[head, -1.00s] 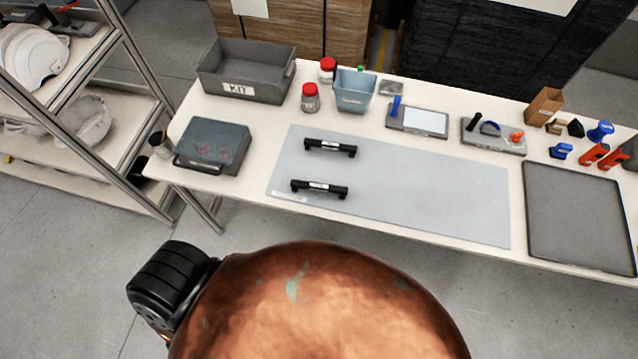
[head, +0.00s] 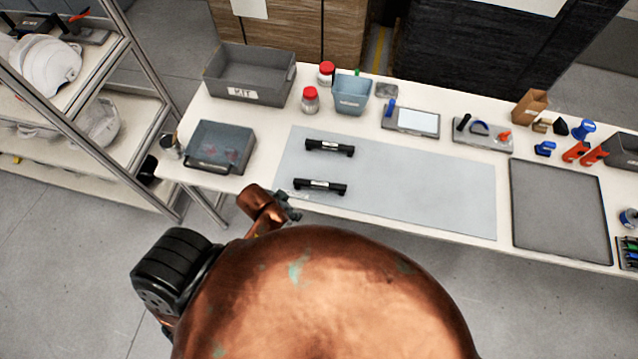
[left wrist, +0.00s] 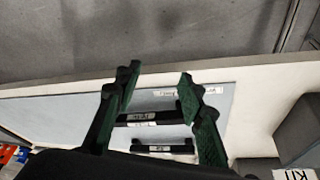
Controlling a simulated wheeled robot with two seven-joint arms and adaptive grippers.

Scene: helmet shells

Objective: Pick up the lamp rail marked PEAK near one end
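Two black lamp rails with white labels lie on the pale mat (head: 420,190). The front rail (head: 320,187) is near the mat's left front corner, and the rear rail (head: 329,147) lies behind it. The label print is too small to tell which says PEAK. My left gripper (head: 291,207) is at the table's front edge, just left of and in front of the front rail. In the left wrist view my left gripper (left wrist: 158,78) is open and empty, and the front rail (left wrist: 160,115) and rear rail (left wrist: 165,147) show between its fingers. My right gripper is out of view.
A grey KIT bin (head: 250,75), a grey case (head: 220,148), red-lidded jars and a blue bin (head: 352,92) stand at the left and back. A dark tray (head: 560,212) lies at the right. The mat's middle and right are clear.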

